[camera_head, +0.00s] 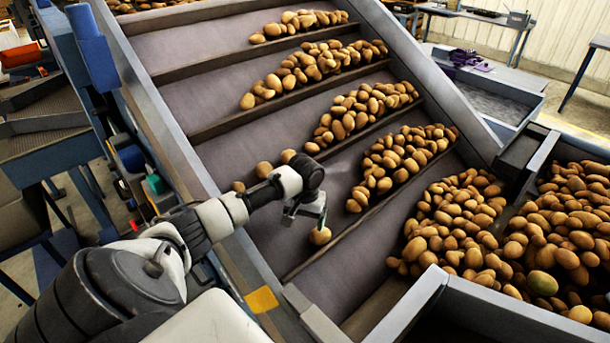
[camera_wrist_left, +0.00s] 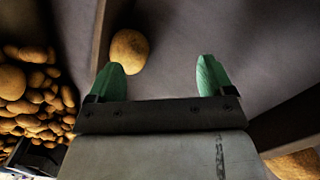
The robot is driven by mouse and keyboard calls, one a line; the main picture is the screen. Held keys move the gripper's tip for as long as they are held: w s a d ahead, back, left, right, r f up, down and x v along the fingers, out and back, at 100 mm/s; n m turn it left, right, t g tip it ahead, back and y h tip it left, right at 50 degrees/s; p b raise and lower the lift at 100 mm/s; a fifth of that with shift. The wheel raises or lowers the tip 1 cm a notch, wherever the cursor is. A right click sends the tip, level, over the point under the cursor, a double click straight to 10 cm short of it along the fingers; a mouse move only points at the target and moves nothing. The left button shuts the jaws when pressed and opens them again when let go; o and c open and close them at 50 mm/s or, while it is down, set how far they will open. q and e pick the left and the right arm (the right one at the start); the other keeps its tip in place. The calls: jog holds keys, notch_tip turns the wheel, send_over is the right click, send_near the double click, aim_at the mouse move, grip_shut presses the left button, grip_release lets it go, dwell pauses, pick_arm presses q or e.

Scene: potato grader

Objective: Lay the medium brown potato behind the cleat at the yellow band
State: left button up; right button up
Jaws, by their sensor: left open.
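A single brown potato (camera_head: 320,236) lies on the grey belt (camera_head: 275,225), close by the upper side of a cleat (camera_head: 303,268). In the left wrist view the potato (camera_wrist_left: 129,50) is right beside the cleat (camera_wrist_left: 103,35); I cannot tell if they touch. The yellow band (camera_head: 261,299) is on the conveyor's near side rail, near the cleat's end. My left gripper (camera_head: 305,216) is just above the potato. In the wrist view its green fingers (camera_wrist_left: 160,66) are apart with nothing between them; the potato is beyond the left fingertip. My right gripper is not in view.
Several single potatoes (camera_head: 264,170) lie left of my gripper. Rows of potatoes (camera_head: 400,158) rest along the cleats, with a large heap (camera_head: 455,225) at the lower right. The side rail (camera_head: 235,265) runs below my arm. Bare belt surrounds the single potato.

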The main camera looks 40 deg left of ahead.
pick_arm(q)
notch_tip(320, 180, up, 11)
jog(key=b, duration=0.2)
jog(key=shift+b, duration=0.3)
jog(key=shift+f, duration=0.1)
